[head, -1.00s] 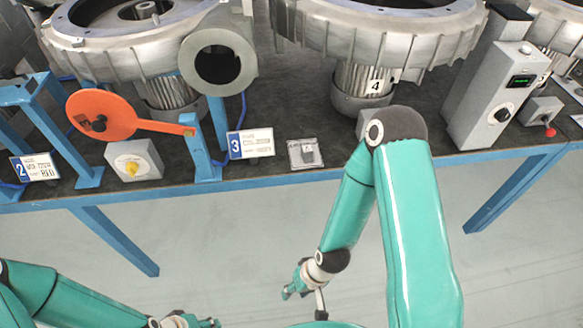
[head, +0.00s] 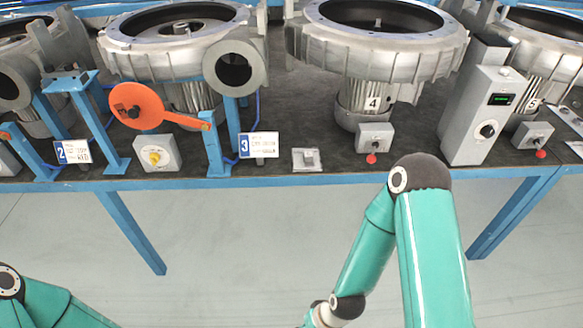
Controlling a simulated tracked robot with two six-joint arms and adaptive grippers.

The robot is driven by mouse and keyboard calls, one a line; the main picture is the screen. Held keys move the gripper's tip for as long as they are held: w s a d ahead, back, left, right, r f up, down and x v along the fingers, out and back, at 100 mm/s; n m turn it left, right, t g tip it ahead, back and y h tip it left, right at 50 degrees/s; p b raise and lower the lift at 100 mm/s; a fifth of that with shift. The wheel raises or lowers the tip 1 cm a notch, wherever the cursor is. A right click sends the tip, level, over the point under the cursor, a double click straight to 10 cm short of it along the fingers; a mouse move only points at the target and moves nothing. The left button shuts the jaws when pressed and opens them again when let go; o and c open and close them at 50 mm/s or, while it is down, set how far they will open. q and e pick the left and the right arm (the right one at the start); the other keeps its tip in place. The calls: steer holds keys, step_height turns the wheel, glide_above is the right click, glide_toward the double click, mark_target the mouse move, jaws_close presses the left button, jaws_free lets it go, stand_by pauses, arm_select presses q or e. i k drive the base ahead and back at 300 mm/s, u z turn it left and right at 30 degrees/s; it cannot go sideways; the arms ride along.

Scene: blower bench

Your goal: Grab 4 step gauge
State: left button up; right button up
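A small flat grey plate with a raised block (head: 306,158) lies at the bench's front edge, right of the number 3 card. It may be the step gauge, but it is too small to tell. The blower marked 4 (head: 377,45) stands behind it to the right. My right arm comes up from the bottom right with its elbow in front of the bench edge, and its wrist is at the bottom edge. My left arm shows only at the bottom left corner. Both grippers are out of the picture, so their fingers cannot be seen.
Further right is a tall box with a green display (head: 483,115). Left are the number 3 card (head: 259,145), an orange disc with arm (head: 138,106) and a yellow-knob box (head: 157,153). Floor in front is clear.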

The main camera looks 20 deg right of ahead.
mark_target(308, 155)
steer(key=z, duration=0.15)
steer(key=i, duration=0.9)
steer(key=u, duration=0.2)
steer(key=k, duration=0.75)
steer(key=z, duration=0.25)
steer(key=i, duration=0.6)
steer(key=u, duration=0.05)
